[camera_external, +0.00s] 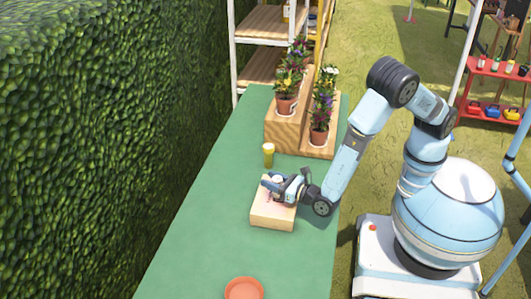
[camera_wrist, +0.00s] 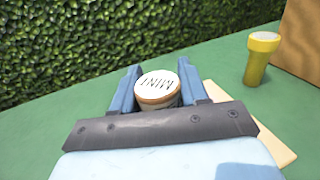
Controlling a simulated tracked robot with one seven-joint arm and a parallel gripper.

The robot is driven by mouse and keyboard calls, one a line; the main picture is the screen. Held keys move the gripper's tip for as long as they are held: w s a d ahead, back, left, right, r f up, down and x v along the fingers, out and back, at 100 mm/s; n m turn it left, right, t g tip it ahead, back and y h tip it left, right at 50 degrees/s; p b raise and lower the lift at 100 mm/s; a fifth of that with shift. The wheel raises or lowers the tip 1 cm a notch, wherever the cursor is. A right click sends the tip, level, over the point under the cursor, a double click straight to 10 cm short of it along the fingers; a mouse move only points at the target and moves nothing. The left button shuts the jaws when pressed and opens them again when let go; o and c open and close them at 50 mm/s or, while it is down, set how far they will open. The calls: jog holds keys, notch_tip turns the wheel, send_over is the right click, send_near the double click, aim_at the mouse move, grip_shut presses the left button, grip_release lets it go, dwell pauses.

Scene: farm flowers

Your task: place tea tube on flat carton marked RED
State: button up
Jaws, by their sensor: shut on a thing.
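My gripper (camera_external: 272,183) is shut on a tea tube (camera_wrist: 158,88). The tube has a white lid with dark lettering that looks like MINT, upside down in the wrist view, and a brownish rim. Its lower part is hidden by my gripper. A pale flat carton (camera_external: 272,217) lies on the green table under my gripper, and its edge also shows in the wrist view (camera_wrist: 272,145). Reddish marks show on the carton's top, partly covered and too small to read. I cannot tell whether the tube touches the carton.
A yellow tube with a pale lid (camera_external: 268,154) stands on the green table (camera_external: 205,225) just behind the carton. Wooden risers (camera_external: 284,130) with potted flowers stand farther back. An orange-red dish (camera_external: 244,290) sits at the front. The table's left side is clear, beside a hedge.

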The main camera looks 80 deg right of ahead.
jog(key=shift+f, duration=0.1)
jog(key=o, duration=1.1)
jog(key=shift+c, duration=0.2)
jog(key=v, duration=1.2)
